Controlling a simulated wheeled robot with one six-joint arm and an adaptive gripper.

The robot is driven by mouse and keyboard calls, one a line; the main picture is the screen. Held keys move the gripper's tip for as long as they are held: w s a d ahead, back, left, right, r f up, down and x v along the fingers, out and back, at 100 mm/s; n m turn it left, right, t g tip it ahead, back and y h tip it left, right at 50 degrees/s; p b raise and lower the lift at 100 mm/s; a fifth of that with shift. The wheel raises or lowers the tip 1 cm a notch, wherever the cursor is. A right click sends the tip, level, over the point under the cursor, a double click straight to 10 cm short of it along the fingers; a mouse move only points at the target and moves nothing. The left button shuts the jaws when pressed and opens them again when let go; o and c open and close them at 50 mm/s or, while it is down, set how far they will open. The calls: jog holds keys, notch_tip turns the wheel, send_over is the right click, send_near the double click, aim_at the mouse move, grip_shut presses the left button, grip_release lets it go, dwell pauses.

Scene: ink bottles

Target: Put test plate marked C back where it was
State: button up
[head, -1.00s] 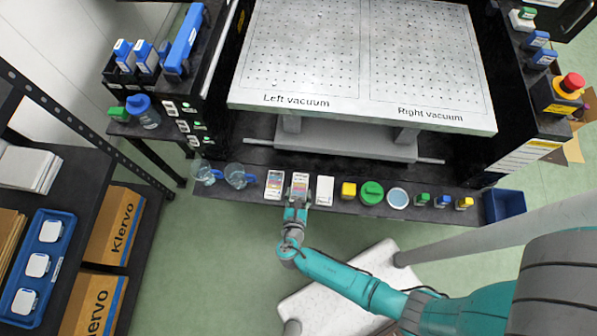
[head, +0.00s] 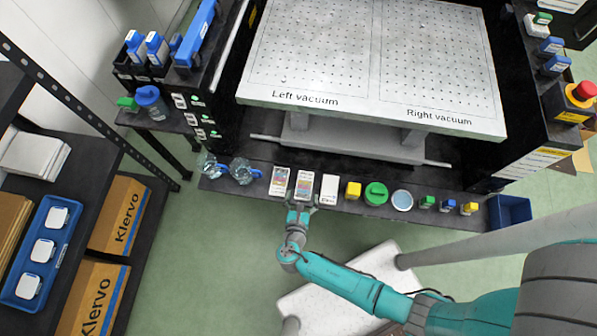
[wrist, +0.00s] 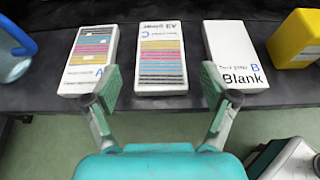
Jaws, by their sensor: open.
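Test plate C (wrist: 162,58), a white slab with coloured stripes, lies flat on the black shelf, middle of three plates; it also shows in the head view (head: 304,186). Plate A (wrist: 89,58), striped too, lies to its left with a gap. Plate B (wrist: 233,55), marked Blank, lies to its right with a gap. My gripper (wrist: 160,88) is open and empty, its fingers spread wide at the near end of plate C. In the head view my gripper (head: 301,208) sits just in front of that plate, at the shelf's front edge. No plate is held.
On the shelf (wrist: 160,100), two clear jugs with blue handles stand left of the plates, one being this jug (head: 241,171). A yellow block (head: 353,190), a green round container (head: 376,193) and small bottles stand to the right. The vacuum table (head: 365,65) overhangs behind.

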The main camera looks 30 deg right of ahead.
jog(key=v, duration=0.9)
jog(key=shift+s+a+r, duration=0.15)
jog(key=shift+s+a, duration=0.05)
jog(key=shift+s, duration=0.15)
jog(key=s+d+m+g+y, duration=0.3)
jog(key=s+d+m+y, duration=0.3)
jog(key=s+d+m, duration=0.35)
jog(key=s+r+m+t+y, duration=0.1)
jog(key=s+r+m+t, duration=0.2)
jog(key=r+m, duration=0.6)
jog(key=s+a+r+m+t+y, duration=0.1)
jog(key=s+r+m+t, duration=0.3)
jog(key=r+m, duration=0.6)
notch_tip(320, 180, up, 13)
jog(key=shift+s+f, duration=0.2)
jog(key=shift+s, duration=0.15)
